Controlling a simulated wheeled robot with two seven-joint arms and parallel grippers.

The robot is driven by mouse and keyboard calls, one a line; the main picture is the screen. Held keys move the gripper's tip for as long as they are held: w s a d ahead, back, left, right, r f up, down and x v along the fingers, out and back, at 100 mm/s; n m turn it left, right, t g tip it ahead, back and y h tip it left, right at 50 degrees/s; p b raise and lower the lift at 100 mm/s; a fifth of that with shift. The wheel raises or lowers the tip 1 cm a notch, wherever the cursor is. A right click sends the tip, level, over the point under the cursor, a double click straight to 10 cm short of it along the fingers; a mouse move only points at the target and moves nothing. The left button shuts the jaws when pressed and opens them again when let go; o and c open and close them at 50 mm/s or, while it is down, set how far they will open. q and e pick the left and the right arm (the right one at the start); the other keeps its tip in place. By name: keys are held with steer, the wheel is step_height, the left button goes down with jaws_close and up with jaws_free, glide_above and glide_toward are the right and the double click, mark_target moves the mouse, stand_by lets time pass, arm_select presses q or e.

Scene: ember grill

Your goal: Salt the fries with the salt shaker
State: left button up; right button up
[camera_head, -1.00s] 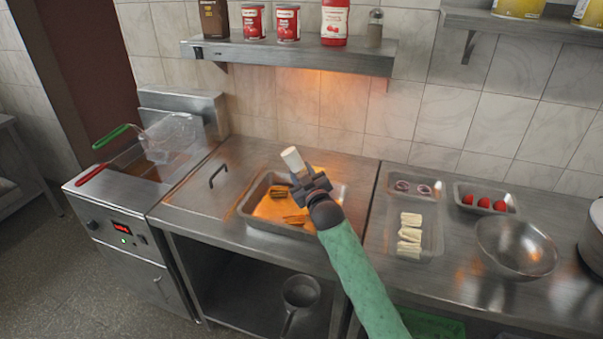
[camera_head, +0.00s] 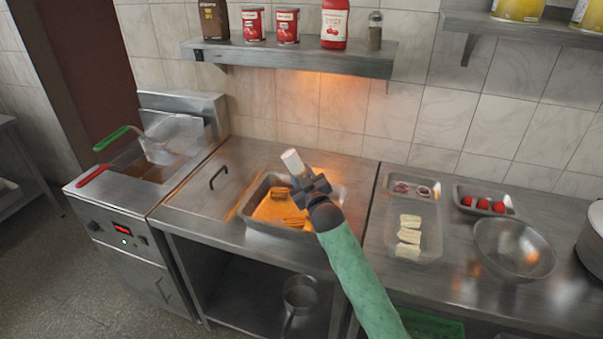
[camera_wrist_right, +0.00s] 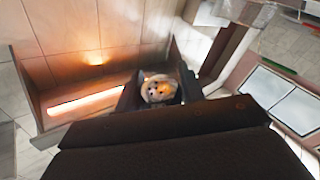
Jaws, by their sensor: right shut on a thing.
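A white salt shaker (camera_head: 292,161) is held in my right gripper (camera_head: 304,180), above the far part of a metal tray in the head view. The shaker is tilted, its white end pointing up and left. In the right wrist view the shaker's round end with dark holes (camera_wrist_right: 160,89) sits between the two fingers (camera_wrist_right: 160,98). The fries (camera_head: 272,209) lie in the tray (camera_head: 262,228) under a warm orange light, in small heaps. My gripper and arm hide part of the tray's right side. My left gripper is not in view.
A fryer (camera_head: 120,215) with a wire basket (camera_head: 172,138) stands at the left. A shelf (camera_head: 290,60) with cans and bottles hangs above the tray. At the right are a food container (camera_head: 430,240), a tomato tray (camera_head: 484,213) and a steel bowl (camera_head: 514,250).

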mark_target(305, 172)
step_height(305, 172, up, 3)
steer(key=shift+s+r+p, duration=0.1)
steer(key=shift+r+p, duration=0.05)
steer(key=shift+p, duration=0.7)
step_height(305, 172, down, 3)
steer(key=shift+f+b, duration=0.15)
steer(key=shift+b, duration=0.65)
step_height(305, 172, up, 3)
steer(key=shift+r+p, duration=0.15)
steer(key=shift+p, duration=1.1)
step_height(305, 172, down, 3)
steer(key=shift+f+b, duration=0.15)
steer(key=shift+b, duration=0.7)
steer(key=shift+r+p, duration=1.2)
steer(key=shift+r, duration=0.4)
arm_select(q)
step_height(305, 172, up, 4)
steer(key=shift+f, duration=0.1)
arm_select(e)
steer(key=shift+f, duration=0.1)
